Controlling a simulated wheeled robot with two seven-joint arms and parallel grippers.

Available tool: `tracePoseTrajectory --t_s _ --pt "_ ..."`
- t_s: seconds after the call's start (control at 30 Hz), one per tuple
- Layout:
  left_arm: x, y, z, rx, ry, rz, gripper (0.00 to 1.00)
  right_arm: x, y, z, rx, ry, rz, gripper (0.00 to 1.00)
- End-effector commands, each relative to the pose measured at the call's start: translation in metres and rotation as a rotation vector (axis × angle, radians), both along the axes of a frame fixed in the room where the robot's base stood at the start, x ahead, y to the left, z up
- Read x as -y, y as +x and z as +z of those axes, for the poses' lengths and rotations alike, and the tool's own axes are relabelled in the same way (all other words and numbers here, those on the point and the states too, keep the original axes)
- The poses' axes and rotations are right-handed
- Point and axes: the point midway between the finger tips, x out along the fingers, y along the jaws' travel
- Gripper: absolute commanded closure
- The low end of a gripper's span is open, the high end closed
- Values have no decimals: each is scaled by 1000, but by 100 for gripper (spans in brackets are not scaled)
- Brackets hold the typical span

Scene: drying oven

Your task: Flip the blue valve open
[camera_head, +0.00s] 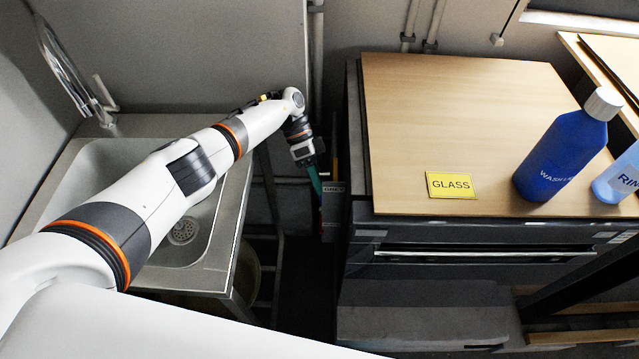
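My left arm reaches across the sink to the narrow gap between the sink and the oven. My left gripper (314,180) points down into this gap, beside the oven's left side. A thin teal strip shows below its dark wrist; I cannot tell whether this is a finger or part of the valve. The finger opening is too small and hidden to judge. No blue valve can be made out clearly. My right gripper is not in view.
The dark oven (450,238) has a wooden top (455,110) bearing a yellow GLASS label (452,186), a blue wash bottle (565,150) and a light blue bottle (618,180). The metal sink (120,165) and tap (70,70) are at left. The gap is narrow.

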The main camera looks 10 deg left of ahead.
Motion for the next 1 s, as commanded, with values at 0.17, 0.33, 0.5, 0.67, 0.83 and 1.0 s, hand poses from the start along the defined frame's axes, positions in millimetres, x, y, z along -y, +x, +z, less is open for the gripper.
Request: tracePoseTrajectory --t_s 0.17,0.33,0.5,0.67,0.83,1.0 --pt "-19 18 27 6 2 4 68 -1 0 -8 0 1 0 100" --pt "-36 34 52 4 3 4 68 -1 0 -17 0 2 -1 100" --pt "-48 45 71 3 2 3 68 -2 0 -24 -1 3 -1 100" --pt "-52 48 79 1 1 1 68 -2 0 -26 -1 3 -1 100" --pt "-52 48 80 0 1 1 68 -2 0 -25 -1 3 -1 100" --pt "-52 49 80 6 -2 -4 81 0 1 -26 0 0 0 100"
